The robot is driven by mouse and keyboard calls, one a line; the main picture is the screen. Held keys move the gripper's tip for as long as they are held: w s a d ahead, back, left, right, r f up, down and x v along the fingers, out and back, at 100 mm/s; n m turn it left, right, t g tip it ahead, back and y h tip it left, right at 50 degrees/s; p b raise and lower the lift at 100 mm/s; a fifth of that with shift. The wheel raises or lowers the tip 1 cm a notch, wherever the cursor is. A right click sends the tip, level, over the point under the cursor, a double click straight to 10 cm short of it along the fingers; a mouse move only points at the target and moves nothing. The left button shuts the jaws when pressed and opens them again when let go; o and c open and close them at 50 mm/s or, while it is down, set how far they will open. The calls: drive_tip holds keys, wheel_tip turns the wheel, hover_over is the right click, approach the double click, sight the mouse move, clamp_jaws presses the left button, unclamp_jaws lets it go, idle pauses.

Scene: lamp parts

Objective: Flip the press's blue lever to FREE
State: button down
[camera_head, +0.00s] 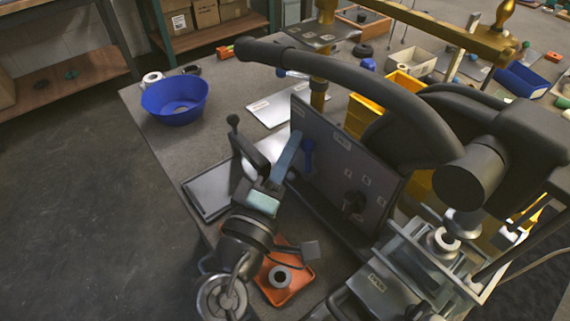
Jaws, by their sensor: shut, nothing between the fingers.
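A dark upright panel (345,190) stands mid-view, with small white labels too small to read for certain. A blue lever (308,156) sits on its left part, its rounded knob end up and its narrower end down. My gripper (296,138) reaches up from the lower left, its blue-grey fingers shut together and empty. The fingertips lie just left of the lever in the picture, by the panel's left edge. I cannot tell whether they touch the lever or panel. A black knob (353,202) is lower on the panel.
A large dark curved arm (380,80) arches above the panel. A blue bowl (175,99) stands at the back left of the table. An orange tray (296,284) lies near my wrist, and a metal fixture (395,275) is at lower right. Yellow bins (365,112) stand behind the panel.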

drive_tip(key=m+b, duration=0.1)
drive_tip(key=b, duration=0.2)
drive_tip(key=s+d+m+h+b, duration=0.1)
drive_tip(key=m+b, duration=0.1)
drive_tip(key=b, duration=0.2)
drive_tip(key=s+f+m+t+h+b, duration=0.1)
drive_tip(key=m+b, duration=0.1)
drive_tip(key=b, duration=0.1)
drive_tip(key=shift+s+d, duration=0.1)
drive_tip(key=shift+d, duration=0.25)
drive_tip(key=b, duration=0.1)
drive_tip(key=m+h+b, duration=0.1)
drive_tip(key=m+b, duration=0.1)
drive_tip(key=shift+s+d+r+h+b, duration=0.2)
drive_tip(key=shift+s+d+h+b, duration=0.1)
drive_tip(key=shift+s+b, duration=0.1)
drive_tip(key=shift+r+m+b, duration=0.15)
drive_tip(key=shift+m+b, duration=0.15)
drive_tip(key=shift+b, duration=0.05)
drive_tip(key=shift+r, duration=0.1)
